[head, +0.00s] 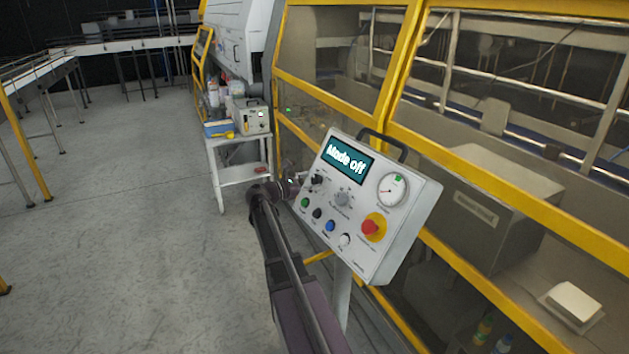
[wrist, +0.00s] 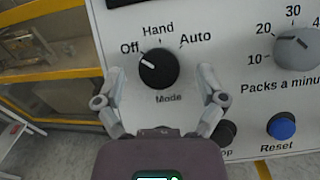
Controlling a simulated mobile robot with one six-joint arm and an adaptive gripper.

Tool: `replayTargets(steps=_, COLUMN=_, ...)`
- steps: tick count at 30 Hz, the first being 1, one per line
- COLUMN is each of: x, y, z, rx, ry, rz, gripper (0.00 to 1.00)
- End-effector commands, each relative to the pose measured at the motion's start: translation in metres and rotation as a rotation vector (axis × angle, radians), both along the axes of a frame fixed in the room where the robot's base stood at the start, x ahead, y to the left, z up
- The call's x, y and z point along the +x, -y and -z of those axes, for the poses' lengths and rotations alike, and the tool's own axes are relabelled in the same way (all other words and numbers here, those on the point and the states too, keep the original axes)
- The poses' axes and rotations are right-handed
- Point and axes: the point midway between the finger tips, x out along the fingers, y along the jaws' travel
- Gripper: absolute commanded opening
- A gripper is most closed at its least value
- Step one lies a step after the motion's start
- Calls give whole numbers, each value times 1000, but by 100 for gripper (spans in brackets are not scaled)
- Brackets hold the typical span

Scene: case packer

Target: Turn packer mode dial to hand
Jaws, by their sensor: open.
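The mode dial (wrist: 159,69) is a round black knob on the white control panel (wrist: 240,150). Its white pointer mark aims up and left, at the Off label; Hand is above the knob and Auto is to the right. In the head view the dial (head: 317,179) shows at the panel's left side, below a screen (head: 346,158) reading "Mode off". My gripper (wrist: 163,88) is open, one finger on each side of the dial, with no clear contact visible. In the head view my gripper (head: 297,182) is at the panel's left edge, partly hidden.
The grey packs-a-minute dial (wrist: 296,48) is right of the mode dial. The blue reset button (wrist: 281,127) and a dark button (wrist: 225,132) sit below. A red emergency button (head: 371,227) is lower right. Yellow-framed guarding (head: 400,60) stands behind the panel; floor at left is clear.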

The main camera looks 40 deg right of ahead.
Motion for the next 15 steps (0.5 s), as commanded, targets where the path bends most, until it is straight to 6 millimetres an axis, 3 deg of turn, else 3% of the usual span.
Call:
replayTargets(steps=6, x=-1, y=11, z=0, rx=0, ry=0, rz=1, gripper=90)
replayTargets(steps=15, x=-1, y=11, z=0, rx=0, ry=0, rz=0, gripper=90)
